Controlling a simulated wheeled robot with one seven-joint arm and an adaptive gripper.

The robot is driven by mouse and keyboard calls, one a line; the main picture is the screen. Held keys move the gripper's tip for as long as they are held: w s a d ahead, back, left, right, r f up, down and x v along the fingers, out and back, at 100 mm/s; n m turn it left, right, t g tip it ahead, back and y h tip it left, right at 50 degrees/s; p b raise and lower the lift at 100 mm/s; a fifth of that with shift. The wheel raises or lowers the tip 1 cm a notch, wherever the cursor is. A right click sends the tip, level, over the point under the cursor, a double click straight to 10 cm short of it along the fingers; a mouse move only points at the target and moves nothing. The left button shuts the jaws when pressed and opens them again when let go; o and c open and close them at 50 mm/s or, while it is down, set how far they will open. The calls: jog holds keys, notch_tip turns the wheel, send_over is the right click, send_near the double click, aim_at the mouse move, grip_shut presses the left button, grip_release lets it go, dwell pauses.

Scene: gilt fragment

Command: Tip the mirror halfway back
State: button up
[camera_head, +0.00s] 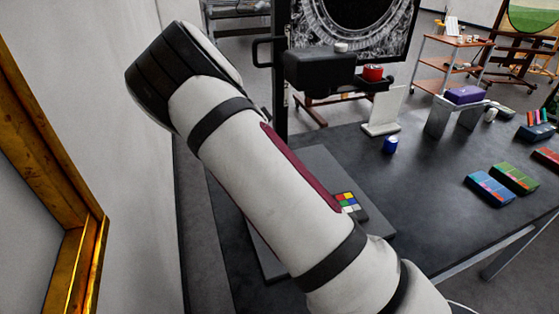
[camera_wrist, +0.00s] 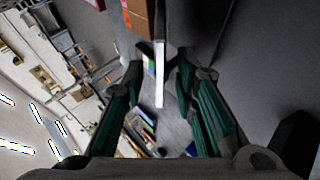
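I cannot tell for sure which thing is the mirror. A pale upright panel on a flat white base (camera_head: 384,111) stands on the dark table, leaning slightly. A gilt frame (camera_head: 62,190) around a plain grey surface is at the left wall. My gripper (camera_wrist: 160,66) shows in the wrist view, its two green-padded fingers apart with a gap between them. A thin white strip (camera_wrist: 159,88) appears between the fingertips, apart from both; its distance is unclear. In the head view my arm crosses the middle and my gripper is not seen.
A dark stand with a post (camera_head: 280,85) and black head rises behind my arm, above a grey base plate with a colour chart (camera_head: 349,203). A red pot (camera_head: 372,72), blue jar (camera_head: 390,145), purple block (camera_head: 464,95) and colour boxes (camera_head: 490,188) are nearby. The table's front middle is clear.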

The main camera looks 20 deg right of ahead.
jog(key=v, duration=0.7)
dwell(0.4)
